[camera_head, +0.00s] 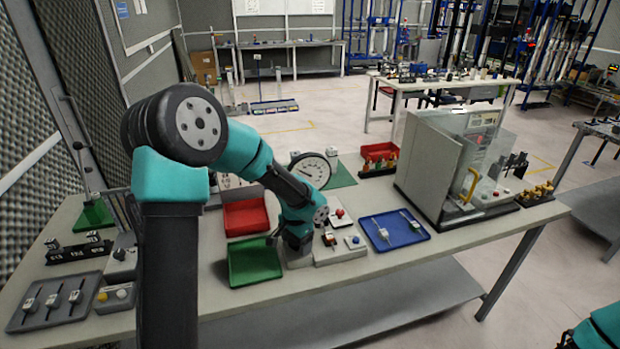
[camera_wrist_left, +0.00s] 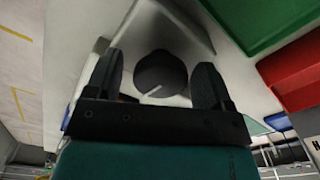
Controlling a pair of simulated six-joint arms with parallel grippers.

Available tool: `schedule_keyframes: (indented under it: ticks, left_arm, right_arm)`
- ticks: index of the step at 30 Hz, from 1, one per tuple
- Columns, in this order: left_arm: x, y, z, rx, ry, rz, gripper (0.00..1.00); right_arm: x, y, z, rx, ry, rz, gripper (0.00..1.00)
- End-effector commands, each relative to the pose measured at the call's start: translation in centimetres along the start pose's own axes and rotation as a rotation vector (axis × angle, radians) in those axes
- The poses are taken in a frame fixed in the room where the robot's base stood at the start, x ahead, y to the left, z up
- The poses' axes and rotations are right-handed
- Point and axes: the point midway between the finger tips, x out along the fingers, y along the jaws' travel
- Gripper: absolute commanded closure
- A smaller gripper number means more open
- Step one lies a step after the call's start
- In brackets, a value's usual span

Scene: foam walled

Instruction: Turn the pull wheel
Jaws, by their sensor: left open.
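A dark round knob with a white pointer line (camera_wrist_left: 160,70) shows in the left wrist view on a pale box; I take it for the pull wheel. My left gripper (camera_wrist_left: 158,82) is open, one finger on each side of the knob. Small gaps show between knob and fingers in this view. In the head view my left gripper (camera_head: 294,242) points down over a pale box (camera_head: 300,259) at the table's front middle and hides the knob. Only a teal part of my right arm shows at the bottom right; its gripper is out of view.
A green tray (camera_head: 255,262) lies just left of the gripper, a red tray (camera_head: 246,216) behind it. A button box (camera_head: 340,249) and blue tray (camera_head: 394,230) lie to the right. A round gauge (camera_head: 312,168) stands behind. A clear-walled machine (camera_head: 425,175) stands further right.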

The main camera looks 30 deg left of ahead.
Motion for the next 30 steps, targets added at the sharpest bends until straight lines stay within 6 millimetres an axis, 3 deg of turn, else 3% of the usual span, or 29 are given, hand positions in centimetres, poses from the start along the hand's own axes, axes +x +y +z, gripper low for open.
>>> schedule_keyframes:
  ticks: [8,13,17,27,30]
  left_arm:
    - [-0.2,0.0,0.0,-0.008,0.0,-0.001,0.25]
    - [-1.9,-0.2,-0.3,-0.098,0.003,-0.009,0.25]
    - [-4.8,-0.5,-0.6,-0.262,0.006,-0.018,0.25]
    - [-15.5,-0.2,-0.2,-0.864,0.009,-0.008,0.25]
    - [-17.1,-0.1,0.1,-0.96,0.003,-0.003,0.25]
  right_arm:
    - [0.0,0.0,0.0,0.0,0.0,0.0,0.46]
    - [0.0,0.0,0.0,0.0,0.0,0.0,0.46]
    - [0.0,0.0,0.0,0.0,0.0,0.0,0.46]
    - [0.0,0.0,0.0,0.0,0.0,0.0,0.46]
    - [0.0,0.0,0.0,0.0,0.0,0.0,0.46]
